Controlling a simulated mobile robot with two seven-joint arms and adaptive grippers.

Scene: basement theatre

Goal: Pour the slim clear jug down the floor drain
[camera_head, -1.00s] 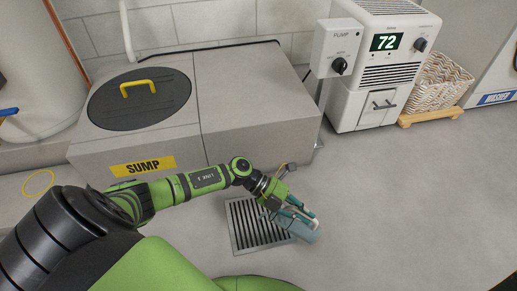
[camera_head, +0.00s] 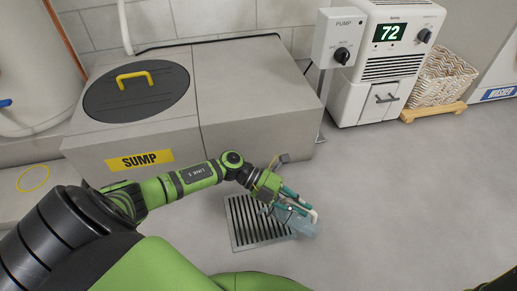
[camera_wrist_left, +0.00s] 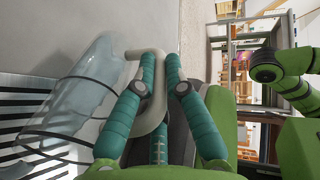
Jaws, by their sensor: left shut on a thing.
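The slim clear jug (camera_head: 291,219) is pale blue and see-through, with a beige handle. It is held tilted at the right side of the floor drain (camera_head: 236,229), a slotted metal grate in the floor. My left gripper (camera_head: 299,204) is shut on the handle. In the left wrist view the teal fingers (camera_wrist_left: 160,64) close around the handle, and the jug (camera_wrist_left: 82,88) lies to their left with the dark grate slots behind it. I cannot tell how much liquid is inside. My right gripper is out of view.
A grey sump box (camera_head: 235,85) with a round black lid (camera_head: 135,98) stands behind the drain. The floor right of the drain is clear.

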